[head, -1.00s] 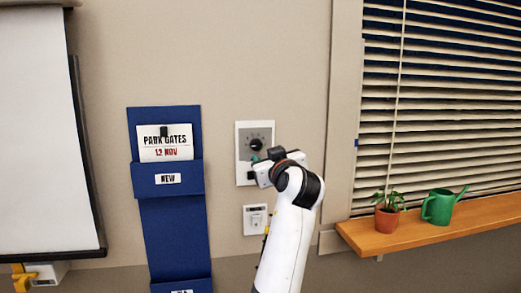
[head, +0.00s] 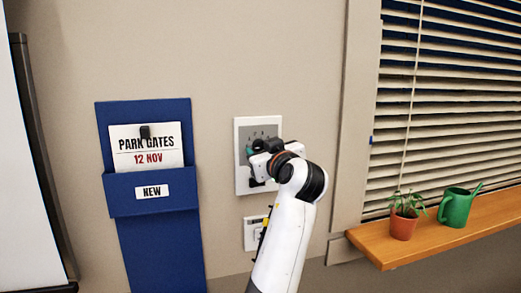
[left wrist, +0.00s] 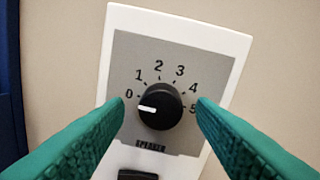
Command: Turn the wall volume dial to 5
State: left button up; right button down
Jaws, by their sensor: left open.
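The volume dial (left wrist: 160,105) is a round black knob on a grey plate marked 0 to 5 and labelled SPEAKER. Its white pointer line points left, near the 0 and slightly below it. The white wall panel (head: 240,181) holding it shows in the head view, where my gripper hides the dial. My left gripper (head: 254,148) is in front of the panel. In the left wrist view its green fingers (left wrist: 160,103) are open, one on each side of the dial. I cannot tell whether they touch it. My right gripper is not in view.
A black part (left wrist: 138,174) sits below the dial. A smaller white wall plate (head: 252,234) is under the panel. A blue wall pocket (head: 150,205) hangs to the left. A plant pot (head: 403,224) and a green watering can (head: 455,208) stand on the wooden sill (head: 395,254) at right.

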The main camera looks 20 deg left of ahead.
pick_arm(q)
jog(key=shift+s+d+r, duration=0.1)
jog(key=shift+s+d, duration=0.05)
jog(key=shift+d, duration=0.05)
jog(key=shift+c, duration=0.2)
jog(key=shift+s, duration=0.1)
jog(key=shift+c, duration=1.4)
jog(key=shift+a, duration=0.1)
jog(key=c, duration=0.7)
jog(key=shift+o, duration=0.2)
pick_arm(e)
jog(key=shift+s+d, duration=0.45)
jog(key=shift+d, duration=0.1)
